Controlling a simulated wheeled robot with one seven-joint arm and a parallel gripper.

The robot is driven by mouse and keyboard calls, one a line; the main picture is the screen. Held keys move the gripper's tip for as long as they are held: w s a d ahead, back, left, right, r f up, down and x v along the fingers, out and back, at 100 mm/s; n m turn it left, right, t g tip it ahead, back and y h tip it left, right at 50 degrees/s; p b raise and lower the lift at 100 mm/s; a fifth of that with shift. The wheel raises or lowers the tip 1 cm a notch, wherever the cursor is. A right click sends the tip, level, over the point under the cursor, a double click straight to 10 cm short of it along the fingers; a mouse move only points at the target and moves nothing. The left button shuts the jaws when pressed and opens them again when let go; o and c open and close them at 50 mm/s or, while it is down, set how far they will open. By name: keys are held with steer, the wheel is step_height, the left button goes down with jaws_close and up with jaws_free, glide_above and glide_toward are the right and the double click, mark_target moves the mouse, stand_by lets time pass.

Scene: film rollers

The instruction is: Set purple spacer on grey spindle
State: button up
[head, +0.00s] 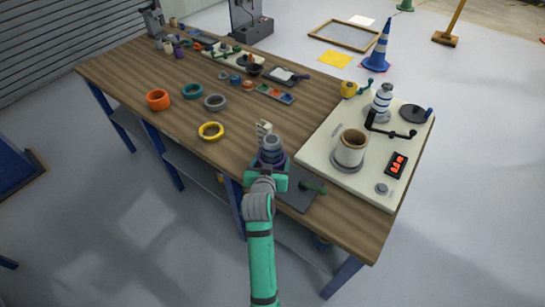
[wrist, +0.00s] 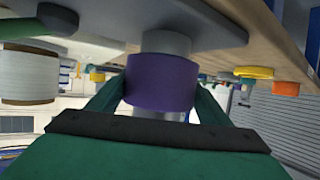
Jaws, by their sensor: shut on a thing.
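The purple spacer (wrist: 162,80) is between the fingers of my gripper (wrist: 160,98), which is shut on it. The wrist view is upside down, with the table at its top. A grey cylinder (wrist: 166,42), apparently the lower part of the grey spindle, shows directly under the spacer, in line with it. In the head view, a stepped grey post (head: 271,146) rises above the purple band at my gripper (head: 268,172). The spacer looks upright and around the post, but my fingers hide much of it, and I cannot tell whether it rests at the bottom.
Right of my gripper, a cream panel (head: 318,152) carries a cream cup-shaped roller (head: 350,148) and a black crank. A dark plate with a green handle (head: 314,187) lies close by. Yellow (head: 211,131), grey (head: 215,102), green and orange rings lie left on the wooden table (head: 180,122).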

steer(key=shift+f, duration=1.25)
steer(key=o, duration=1.3)
steer(key=shift+f, duration=0.1)
steer(key=v, duration=1.1)
